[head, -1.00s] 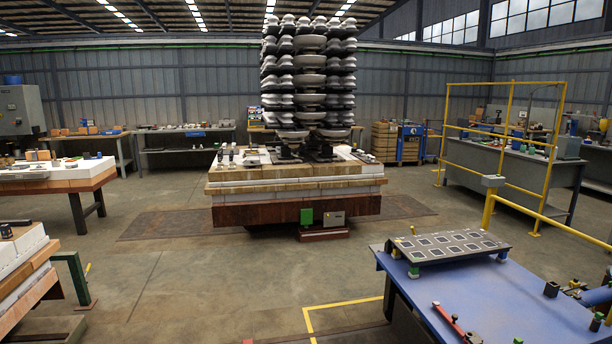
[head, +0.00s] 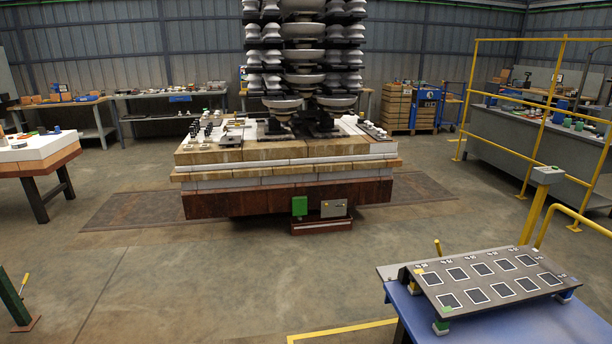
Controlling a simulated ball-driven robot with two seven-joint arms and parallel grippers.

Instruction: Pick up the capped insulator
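Tall stacks of grey insulators (head: 303,57) stand on a layered platform (head: 290,178) in the middle of the head view. Their tops are cut off by the upper edge of the picture. Small parts (head: 213,125) sit on the platform's top left, too small to identify. I cannot tell which thing is the capped insulator. Neither of my grippers is in view.
A blue table (head: 530,325) with a tilted panel of dark squares (head: 492,282) is at the lower right. A yellow railing (head: 545,110) stands at right. Benches (head: 165,105) line the back wall. The floor before the platform is clear.

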